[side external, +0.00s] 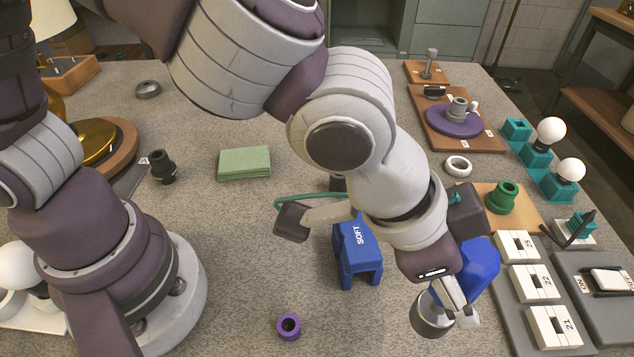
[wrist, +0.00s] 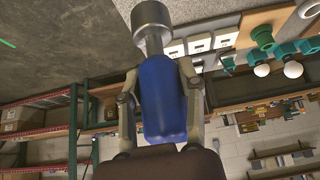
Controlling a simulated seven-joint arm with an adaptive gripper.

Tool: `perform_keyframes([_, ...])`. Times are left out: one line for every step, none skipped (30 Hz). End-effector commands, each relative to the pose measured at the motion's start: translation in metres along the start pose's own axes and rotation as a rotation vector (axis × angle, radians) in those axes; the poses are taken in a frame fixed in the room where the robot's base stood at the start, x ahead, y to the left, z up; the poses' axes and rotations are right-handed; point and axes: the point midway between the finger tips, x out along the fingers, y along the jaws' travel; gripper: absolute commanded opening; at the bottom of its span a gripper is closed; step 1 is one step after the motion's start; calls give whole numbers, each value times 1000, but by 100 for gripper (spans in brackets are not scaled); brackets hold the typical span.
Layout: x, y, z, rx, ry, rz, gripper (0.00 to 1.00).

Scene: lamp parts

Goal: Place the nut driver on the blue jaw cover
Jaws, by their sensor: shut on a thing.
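The nut driver (side external: 480,265) has a thick blue handle and a wide silver metal end (side external: 432,316). My gripper (side external: 456,303) is shut on it, at the right front of the table. In the wrist view the blue handle (wrist: 163,105) lies between the two fingers of my gripper (wrist: 158,78), and the metal end (wrist: 151,28) sticks out beyond them. The blue jaw cover (side external: 357,262), marked SOFT, stands on the table left of my gripper and apart from the nut driver. My arm is close to its upper part in this view.
A purple ring (side external: 289,327) lies front left of the jaw cover. A green pad (side external: 244,163) lies farther back. White numbered blocks (side external: 533,282) and a green socket (side external: 502,197) line the right side. Teal holders with bulbs (side external: 551,131) stand behind them.

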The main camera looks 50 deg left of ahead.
Motion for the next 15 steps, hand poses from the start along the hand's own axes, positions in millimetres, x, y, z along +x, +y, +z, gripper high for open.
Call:
perform_keyframes([-6, -5, -3, -22, 2, -18, 0])
perform_keyframes([-10, -10, -4, -44, 1, -35, 0])
perform_keyframes([-15, -20, -5, -82, -2, -67, 0])
perform_keyframes([-19, -28, -4, -120, -5, -95, 0])
perform_keyframes([-23, -36, -4, -161, -6, -125, 0])
perform_keyframes([-30, -48, -3, -223, -7, -167, 0])
perform_keyframes([-35, -58, -2, -271, -8, -201, 0])
perform_keyframes([-41, -67, 0, -321, -8, -233, 0])
perform_keyframes([-49, -79, 3, -392, -7, -277, 0])
perform_keyframes([-55, -87, 5, -443, -5, -307, 0])
perform_keyframes([-60, -95, 8, -493, -4, -335, 0])
perform_keyframes([-67, -104, 11, -554, -1, -368, 0])
perform_keyframes([-71, -109, 13, -590, 0, -387, 0])
perform_keyframes([-74, -113, 16, -621, 1, -404, 0])
perform_keyframes([-74, -116, 20, -649, -1, -420, 0])
